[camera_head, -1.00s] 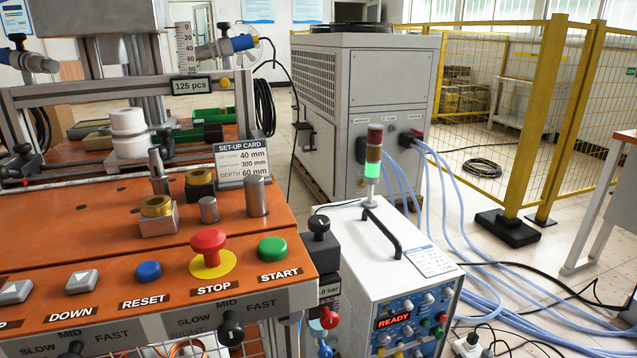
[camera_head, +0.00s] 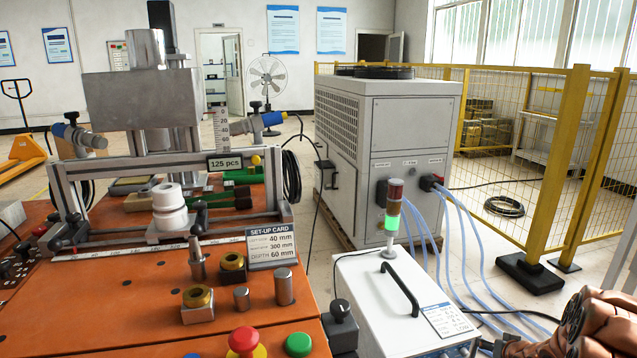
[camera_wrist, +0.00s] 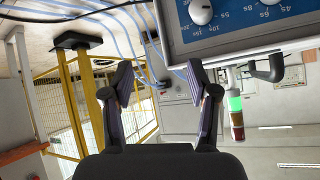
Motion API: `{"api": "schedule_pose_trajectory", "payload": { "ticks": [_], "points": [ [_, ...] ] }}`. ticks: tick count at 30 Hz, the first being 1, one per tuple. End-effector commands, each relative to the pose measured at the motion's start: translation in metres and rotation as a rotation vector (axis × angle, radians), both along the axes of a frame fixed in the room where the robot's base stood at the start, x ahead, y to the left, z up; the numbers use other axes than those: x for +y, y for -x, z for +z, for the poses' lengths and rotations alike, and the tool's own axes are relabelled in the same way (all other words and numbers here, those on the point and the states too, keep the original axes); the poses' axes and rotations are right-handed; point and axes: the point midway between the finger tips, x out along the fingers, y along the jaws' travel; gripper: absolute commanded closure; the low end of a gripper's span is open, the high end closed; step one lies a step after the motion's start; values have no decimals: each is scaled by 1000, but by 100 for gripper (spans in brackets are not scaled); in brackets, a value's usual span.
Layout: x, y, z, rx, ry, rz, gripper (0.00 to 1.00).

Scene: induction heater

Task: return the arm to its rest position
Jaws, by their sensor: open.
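My gripper (camera_wrist: 160,85) shows in the wrist view with its two dark fingers spread wide apart and nothing between them. The wrist picture is upside down. Beyond the fingers are the floor, the yellow fence (camera_wrist: 81,95) and blue hoses. The signal tower (camera_wrist: 235,105), lit green, and a blue control panel (camera_wrist: 235,20) are to the right of the fingers. In the head view, parts of my arm seem to show at the lower right edge, beside the white heater unit; the fingers cannot be made out clearly there.
The orange machine table (camera_head: 100,300) is at left, with metal blocks, pins and a set-up card (camera_head: 272,247). The white heater cabinet (camera_head: 375,285) with a black handle (camera_head: 398,288) stands right of it. A grey chiller (camera_head: 410,125) stands behind. Blue hoses (camera_head: 465,245) cross the floor.

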Motion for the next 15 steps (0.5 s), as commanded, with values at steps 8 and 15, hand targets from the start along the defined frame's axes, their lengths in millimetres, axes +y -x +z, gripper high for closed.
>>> {"api": "schedule_pose_trajectory", "payload": {
  "ticks": [8,15],
  "points": [
    [25,11,96,142,105,-28,41],
    [55,40,168,272,164,-49,41]
  ]
}}
